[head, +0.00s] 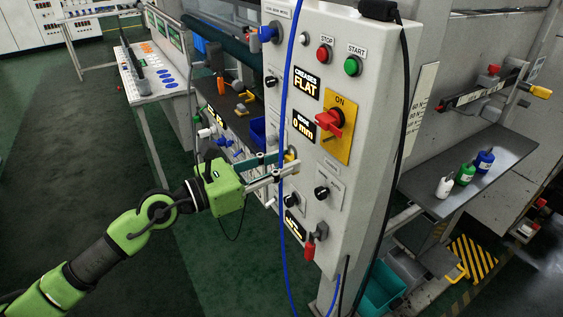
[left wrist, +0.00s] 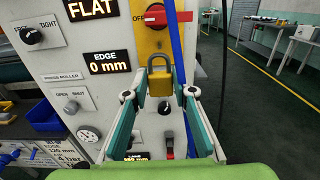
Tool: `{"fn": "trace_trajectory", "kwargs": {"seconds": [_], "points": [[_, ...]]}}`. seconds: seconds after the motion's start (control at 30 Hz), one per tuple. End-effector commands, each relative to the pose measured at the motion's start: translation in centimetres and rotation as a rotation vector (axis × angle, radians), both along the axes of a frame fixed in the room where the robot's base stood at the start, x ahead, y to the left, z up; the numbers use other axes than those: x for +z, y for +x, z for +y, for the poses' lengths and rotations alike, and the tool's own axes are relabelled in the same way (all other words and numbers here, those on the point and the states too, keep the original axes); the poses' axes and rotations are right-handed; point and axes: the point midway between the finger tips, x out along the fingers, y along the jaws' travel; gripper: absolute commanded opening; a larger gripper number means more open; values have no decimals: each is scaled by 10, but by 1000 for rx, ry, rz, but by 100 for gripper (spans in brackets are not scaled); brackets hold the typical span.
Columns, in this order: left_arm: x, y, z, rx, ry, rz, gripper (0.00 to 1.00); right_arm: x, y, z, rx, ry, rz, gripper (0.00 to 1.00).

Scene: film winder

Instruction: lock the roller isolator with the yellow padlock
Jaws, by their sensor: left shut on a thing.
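The yellow padlock (left wrist: 160,90) sits between the fingertips of my left gripper (left wrist: 162,86), which is shut on it. Its grey shackle points up; I cannot tell whether it is open. In the head view my left gripper (head: 288,168) is in front of the control panel, below and left of the isolator, with a bit of the padlock (head: 291,155) showing. The isolator is a red rotary handle (head: 330,122) on a yellow plate (head: 339,145) marked ON. In the left wrist view the red handle (left wrist: 155,16) is at the top, above the padlock and apart from it. My right gripper is not in view.
A blue cable (head: 284,100) hangs down the panel (head: 322,215) beside my gripper; a black cable (head: 403,100) hangs at its right edge. Knobs and a red-handled switch (head: 309,250) stick out below. A shelf (head: 470,200) with small bottles stands right.

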Motion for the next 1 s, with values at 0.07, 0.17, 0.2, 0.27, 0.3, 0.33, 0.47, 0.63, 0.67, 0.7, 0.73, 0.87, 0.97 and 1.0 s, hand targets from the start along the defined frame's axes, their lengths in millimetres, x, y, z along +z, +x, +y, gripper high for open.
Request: {"fn": "trace_trajectory", "kwargs": {"seconds": [0.07, 0.17, 0.2, 0.27, 0.3, 0.33, 0.47, 0.63, 0.67, 0.7, 0.73, 0.87, 0.97, 1.0], "points": [[-1, 0, 1, -2, -1, -2, 2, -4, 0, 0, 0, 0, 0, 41], [3, 2, -3, -6, -4, -2, 2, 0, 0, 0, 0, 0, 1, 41], [3, 4, -6, -6, -4, -1, 2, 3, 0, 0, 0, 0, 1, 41], [4, 8, -11, -6, -4, -1, 2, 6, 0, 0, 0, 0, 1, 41], [4, 10, -15, -6, -5, -1, 2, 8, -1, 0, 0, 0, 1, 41], [4, 12, -17, -6, -4, -1, 2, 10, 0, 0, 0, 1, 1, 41], [3, 21, -28, -6, -4, -2, 2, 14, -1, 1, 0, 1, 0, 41], [2, 28, -39, -5, -3, -2, 2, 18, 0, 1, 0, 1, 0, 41], [2, 29, -40, -5, -2, -2, 2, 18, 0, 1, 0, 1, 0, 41], [2, 30, -41, -5, -2, -2, 2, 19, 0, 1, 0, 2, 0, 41], [1, 31, -42, -5, -2, -1, 2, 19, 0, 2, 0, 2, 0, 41], [1, 32, -44, -5, -2, -1, 2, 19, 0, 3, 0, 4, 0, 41], [0, 32, -44, -5, -1, -2, 2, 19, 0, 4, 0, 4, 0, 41], [0, 32, -44, -5, -1, -2, 2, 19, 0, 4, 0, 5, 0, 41]]}}
